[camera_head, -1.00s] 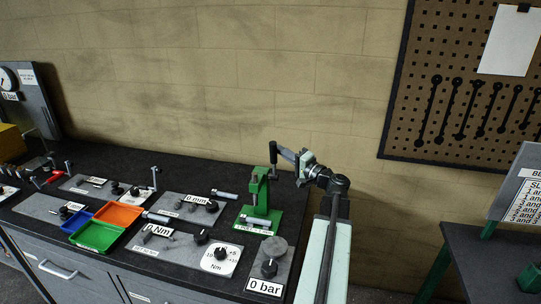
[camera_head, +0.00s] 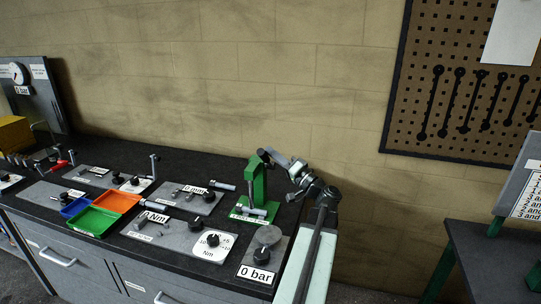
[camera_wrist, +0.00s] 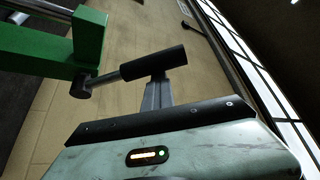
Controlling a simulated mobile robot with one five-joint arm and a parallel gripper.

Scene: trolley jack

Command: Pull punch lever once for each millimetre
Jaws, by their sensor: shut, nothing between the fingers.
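The green punch press (camera_head: 257,184) stands at the right end of the dark bench. Its lever has a black handle (camera_head: 265,155), which sits at the top of the press in the head view. In the wrist view, a metal rod (camera_wrist: 106,78) joins the black handle (camera_wrist: 153,64) to the green press body (camera_wrist: 89,38). My gripper (camera_head: 277,158) is at the handle, coming from the right. In the wrist view my shut fingers (camera_wrist: 158,92) reach the handle's side and do not enclose it. The handle hides the fingertips, so contact is unclear.
A round-topped unit with a "0 bar" display (camera_head: 257,273) stands in front of the press. A "0 mm" display (camera_head: 195,189) and knobs lie to its left. Coloured trays (camera_head: 96,221) are further left. A pegboard (camera_head: 455,90) hangs on the right wall.

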